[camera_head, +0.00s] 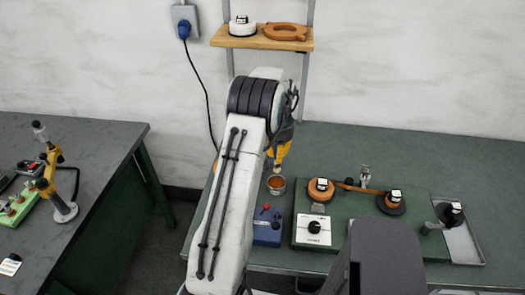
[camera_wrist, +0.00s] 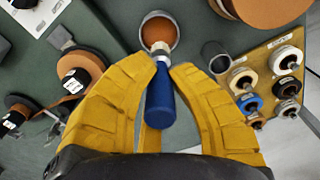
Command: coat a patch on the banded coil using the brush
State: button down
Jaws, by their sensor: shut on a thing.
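My gripper (camera_head: 281,156) is shut on the brush, whose blue handle (camera_wrist: 160,103) shows between the yellow fingers (camera_wrist: 161,75) in the wrist view. The brush's metal neck points toward a grey cup (camera_wrist: 176,33) with orange-brown contents; its tip is over or in the cup, and I cannot tell which. The cup (camera_head: 276,191) is just below my gripper in the head view. Darker coils (camera_head: 391,204) stand farther right. I cannot tell which coil is the banded one.
A blue box (camera_head: 267,229) and a white box with a black knob (camera_head: 312,230) stand near the cup. The wrist view shows a wooden board (camera_wrist: 259,58) with several small spools, and an empty-looking dark cup (camera_wrist: 215,57). A shelf (camera_head: 262,42) is behind my arm.

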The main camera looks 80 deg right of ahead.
aim_at(277, 166)
jog(key=shift+f, duration=0.1)
jog(key=shift+f+b, duration=1.6)
jog(key=shift+f, duration=1.3)
jog(key=shift+a+f+b, duration=0.1)
jog(key=shift+f+b, duration=0.45)
jog(key=shift+f, duration=0.05)
dwell(0.6)
jog(key=shift+r+p, duration=2.3)
jog(key=shift+r, duration=1.25)
